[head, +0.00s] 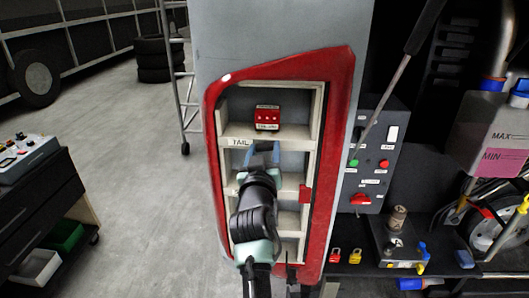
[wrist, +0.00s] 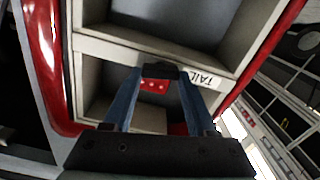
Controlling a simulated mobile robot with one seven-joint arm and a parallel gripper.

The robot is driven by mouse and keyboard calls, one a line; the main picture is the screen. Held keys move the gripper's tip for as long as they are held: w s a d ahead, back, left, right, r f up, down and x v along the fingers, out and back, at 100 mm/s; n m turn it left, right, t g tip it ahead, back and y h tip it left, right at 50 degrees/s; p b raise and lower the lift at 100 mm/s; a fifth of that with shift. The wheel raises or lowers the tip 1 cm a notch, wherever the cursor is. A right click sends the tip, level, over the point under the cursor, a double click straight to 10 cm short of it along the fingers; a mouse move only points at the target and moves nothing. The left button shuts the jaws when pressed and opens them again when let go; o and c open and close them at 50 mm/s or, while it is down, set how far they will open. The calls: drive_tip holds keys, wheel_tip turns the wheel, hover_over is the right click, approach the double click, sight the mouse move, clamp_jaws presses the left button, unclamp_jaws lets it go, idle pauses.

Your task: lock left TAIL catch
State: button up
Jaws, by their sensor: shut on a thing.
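The red unit (head: 267,117) with pale dots and a small label sits in the upper compartment, just above the shelf edge marked TAIL (head: 240,142). My gripper (head: 263,147) is at that shelf edge, right of the TAIL label and below the red unit. In the wrist view, which is turned over, my gripper (wrist: 160,74) has its two blue fingers on either side of a small dark piece (wrist: 160,71). The red unit (wrist: 153,86) shows between the fingers. I cannot tell whether the dark piece is the left catch, or its position.
A red frame (head: 338,150) surrounds the pale shelves. A switch panel (head: 375,160) and a cluttered bench (head: 400,268) are to the right. A dark cart (head: 40,200) stands left, with clear floor between.

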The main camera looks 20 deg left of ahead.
drive_tip(key=n, duration=0.3)
drive_tip(key=shift+n, duration=0.4)
drive_tip(key=n, duration=0.4)
drive_tip(key=shift+a+f+n, duration=0.1)
drive_tip(key=shift+a+n, duration=0.05)
drive_tip(key=shift+n, duration=0.15)
drive_tip(key=n, duration=0.4)
drive_tip(key=shift+f+n+p, duration=0.15)
drive_tip(key=shift+n+p, duration=0.4)
drive_tip(key=shift+n, duration=0.95)
drive_tip(key=o, duration=1.4)
drive_tip(key=shift+c, duration=0.2)
drive_tip(key=shift+s, duration=0.15)
